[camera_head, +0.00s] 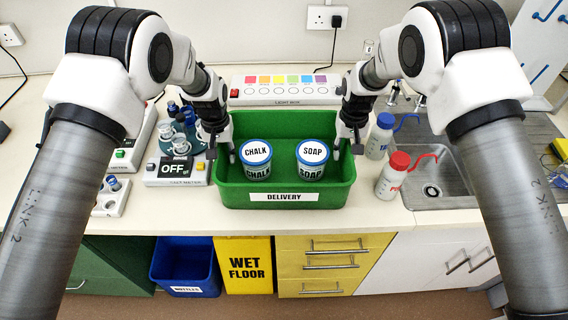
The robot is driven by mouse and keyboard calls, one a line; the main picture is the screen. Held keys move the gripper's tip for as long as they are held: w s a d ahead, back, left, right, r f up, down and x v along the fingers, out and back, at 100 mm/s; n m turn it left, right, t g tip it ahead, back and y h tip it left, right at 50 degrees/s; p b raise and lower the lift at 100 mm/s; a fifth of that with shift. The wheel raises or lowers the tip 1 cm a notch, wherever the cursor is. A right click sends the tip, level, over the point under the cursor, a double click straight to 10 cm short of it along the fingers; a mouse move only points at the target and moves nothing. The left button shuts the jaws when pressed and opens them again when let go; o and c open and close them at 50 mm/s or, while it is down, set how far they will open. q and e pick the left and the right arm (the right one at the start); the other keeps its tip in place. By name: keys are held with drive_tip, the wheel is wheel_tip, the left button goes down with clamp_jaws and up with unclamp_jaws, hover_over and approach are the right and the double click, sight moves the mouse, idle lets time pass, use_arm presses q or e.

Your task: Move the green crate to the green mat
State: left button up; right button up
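The green crate (231,197) stands on the white bench near its front edge, with a "DELIVERY" label on its front wall. A chalk tub (257,160) and a soap tub (312,160) stand inside it. My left gripper (222,152) is at the crate's left rim, with a fingertip on each side of the wall. My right gripper (348,147) is at the right rim in the same way. Whether either gripper is closed on the wall is unclear. No green mat shows in this view.
A light box (285,90) stands behind the crate. A test meter (178,171) is close on the left. A blue-capped bottle (381,137) and a red-capped bottle (392,177) stand close on the right, before the sink (436,168). Little room is free beside the crate.

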use_arm(q)
drive_tip(key=shift+s+f, duration=0.1)
drive_tip(key=shift+f, duration=0.3)
use_arm(e)
drive_tip(key=shift+f, duration=0.45)
drive_tip(key=shift+s, duration=0.1)
use_arm(q)
clamp_jaws()
use_arm(e)
clamp_jaws()
use_arm(q)
drive_tip(key=shift+r, duration=0.1)
use_arm(e)
drive_tip(key=shift+r, duration=0.15)
